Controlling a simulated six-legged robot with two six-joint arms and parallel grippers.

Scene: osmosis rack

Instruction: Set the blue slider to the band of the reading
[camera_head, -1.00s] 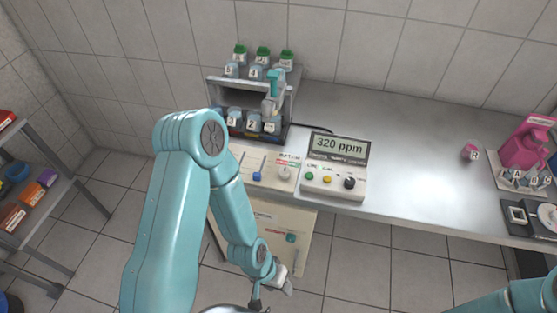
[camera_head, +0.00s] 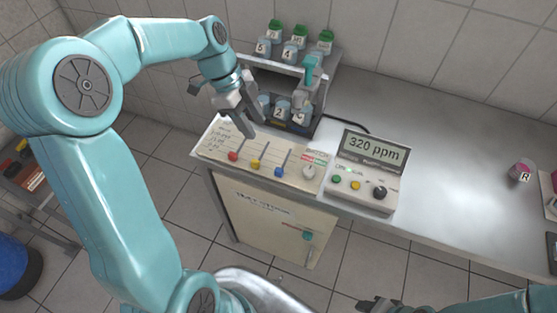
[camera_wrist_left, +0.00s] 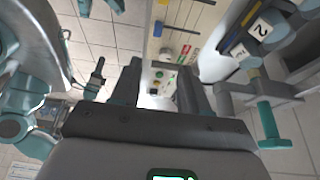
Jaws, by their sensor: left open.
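The blue slider (camera_head: 279,172) sits low on its slot in the pale panel (camera_head: 213,153), right of the yellow slider (camera_head: 255,164) and red slider (camera_head: 233,156). The blue slider also shows in the left wrist view (camera_wrist_left: 157,57). The meter's display (camera_head: 374,149) reads 320 ppm. A printed list (camera_head: 220,136) is on the panel's left part; its small text is unreadable. My left gripper (camera_head: 248,122) is open and empty above the panel's back edge, apart from the sliders. My right gripper (camera_head: 380,305) is partly cut off at the bottom; its jaws are unclear.
A rack (camera_head: 333,60) with green-capped bottles and numbered containers stands close behind the panel. A teal-handled valve (camera_head: 309,72) juts from its front. The counter (camera_head: 450,160) right of the meter is mostly clear.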

